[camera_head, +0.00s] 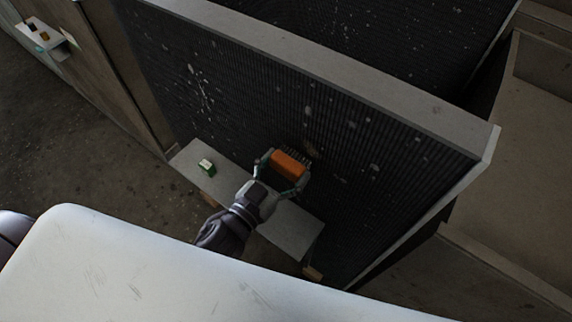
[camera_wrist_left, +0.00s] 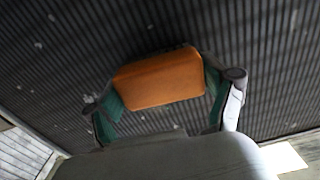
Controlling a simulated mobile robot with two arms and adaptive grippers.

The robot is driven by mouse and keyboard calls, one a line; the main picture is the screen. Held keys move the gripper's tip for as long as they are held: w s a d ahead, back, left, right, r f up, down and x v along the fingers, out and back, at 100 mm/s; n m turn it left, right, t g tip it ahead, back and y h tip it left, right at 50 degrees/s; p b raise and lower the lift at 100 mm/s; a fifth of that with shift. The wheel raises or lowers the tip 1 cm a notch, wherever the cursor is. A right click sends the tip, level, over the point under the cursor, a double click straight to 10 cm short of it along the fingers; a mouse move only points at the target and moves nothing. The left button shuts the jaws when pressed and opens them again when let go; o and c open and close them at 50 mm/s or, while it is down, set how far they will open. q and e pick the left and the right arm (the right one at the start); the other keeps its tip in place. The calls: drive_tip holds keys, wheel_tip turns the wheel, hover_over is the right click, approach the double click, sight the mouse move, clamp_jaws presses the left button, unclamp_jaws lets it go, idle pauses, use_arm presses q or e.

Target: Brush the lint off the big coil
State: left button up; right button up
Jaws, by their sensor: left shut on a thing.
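The big coil (camera_head: 345,148) is a tall dark ribbed panel in a grey frame, with pale specks of lint (camera_head: 205,92) over it. The specks are densest at its upper left, with more scattered across the middle and right. My left gripper (camera_head: 282,166) is shut on an orange brush (camera_head: 288,165). The brush's dark bristles face the coil at its lower middle and look close to it; I cannot tell whether they touch. In the left wrist view the orange brush back (camera_wrist_left: 160,80) sits between the two fingers, with the ribbed coil (camera_wrist_left: 270,60) behind. My right gripper is not in view.
A low pale bench (camera_head: 287,232) stands along the coil's foot, with a small green and white block (camera_head: 206,166) on its left part. A small shelf (camera_head: 40,36) with little items is at the far upper left. Open floor (camera_head: 90,150) lies left.

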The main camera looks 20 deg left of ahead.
sight(315, 140)
use_arm(q)
wheel_tip(315, 140, up, 2)
drive_tip(key=shift+r+p, duration=0.1)
drive_tip(key=shift+p, duration=0.7)
drive_tip(key=shift+d+r+p, duration=0.25)
drive_tip(key=shift+r+p, duration=0.3)
drive_tip(key=shift+s+d+r+p, duration=0.15)
drive_tip(key=shift+d+r+p, duration=0.2)
drive_tip(key=shift+r+p, duration=0.25)
drive_tip(key=shift+s+d+r+p, duration=0.15)
drive_tip(key=shift+d+r+p, duration=0.2)
drive_tip(key=shift+r+p, duration=0.3)
drive_tip(key=shift+s+d+r+p, duration=0.15)
drive_tip(key=shift+d+r+p, duration=0.2)
drive_tip(key=shift+r+p, duration=0.25)
drive_tip(key=shift+s+d+r+p, duration=0.25)
drive_tip(key=shift+d+r+p, duration=0.4)
drive_tip(key=shift+r+p, duration=0.25)
drive_tip(key=shift+f+b, duration=2.15)
drive_tip(key=shift+f, duration=1.15)
wheel_tip(315, 140, up, 7)
drive_tip(key=p, duration=0.7)
drive_tip(key=shift+f, duration=0.15)
drive_tip(key=shift+f+b, duration=1.85)
drive_tip(key=shift+f, duration=1.5)
wheel_tip(315, 140, up, 7)
drive_tip(key=p, duration=0.7)
drive_tip(key=shift+w+f, duration=0.1)
drive_tip(key=shift+f, duration=0.1)
